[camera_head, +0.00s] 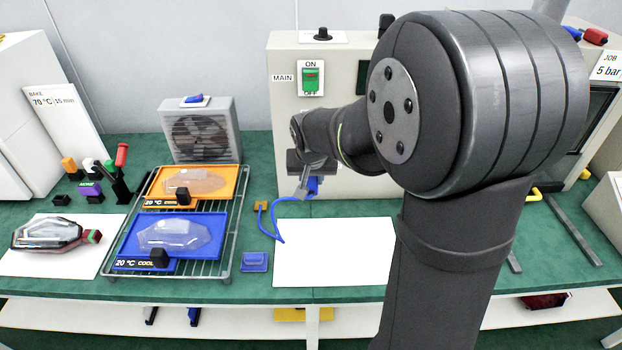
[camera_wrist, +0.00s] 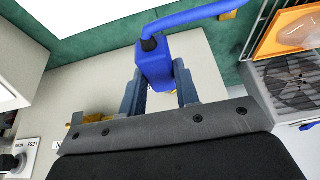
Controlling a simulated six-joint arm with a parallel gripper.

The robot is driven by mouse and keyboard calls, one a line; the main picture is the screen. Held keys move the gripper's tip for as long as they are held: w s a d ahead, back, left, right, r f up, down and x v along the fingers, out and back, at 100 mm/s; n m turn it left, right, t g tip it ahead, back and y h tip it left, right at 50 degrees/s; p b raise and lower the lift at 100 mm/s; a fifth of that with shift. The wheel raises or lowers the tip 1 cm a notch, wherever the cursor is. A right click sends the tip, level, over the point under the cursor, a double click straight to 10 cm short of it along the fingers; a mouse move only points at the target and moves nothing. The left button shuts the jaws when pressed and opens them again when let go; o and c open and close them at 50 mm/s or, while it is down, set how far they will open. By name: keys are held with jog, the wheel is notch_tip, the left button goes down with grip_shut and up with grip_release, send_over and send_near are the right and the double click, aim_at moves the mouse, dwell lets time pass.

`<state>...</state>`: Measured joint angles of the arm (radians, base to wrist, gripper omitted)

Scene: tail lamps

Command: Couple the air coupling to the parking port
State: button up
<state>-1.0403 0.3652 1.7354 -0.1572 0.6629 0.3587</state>
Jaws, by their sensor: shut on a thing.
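The air coupling is a blue block with a black collar and a blue hose. In the wrist view the coupling (camera_wrist: 155,66) sits between the two fingers of my gripper (camera_wrist: 158,92), which is shut on it. In the head view the coupling (camera_head: 313,185) shows as a small blue patch beside my gripper (camera_head: 302,188), in front of the beige machine. A bit of brass shows by the right finger. A brass fitting (camera_wrist: 93,117) lies left of the fingers in the wrist view; I cannot tell whether it is the parking port. My arm hides much of the machine front.
The hose (camera_head: 276,228) loops from a brass block (camera_head: 261,205) on the green bench. A white sheet (camera_head: 333,252) lies below my gripper. A wire rack with orange (camera_head: 225,178) and blue (camera_head: 205,222) trays and a fan (camera_head: 200,130) stand left. The beige machine (camera_head: 290,105) stands behind.

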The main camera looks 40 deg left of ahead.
jog(key=shift+f, duration=2.2)
jog(key=shift+w+a, duration=0.1)
jog(key=shift+w, duration=0.05)
jog(key=shift+w+a, duration=0.95)
jog(key=shift+w+a, duration=0.1)
jog(key=shift+w+a, duration=0.6)
jog(key=shift+a, duration=0.05)
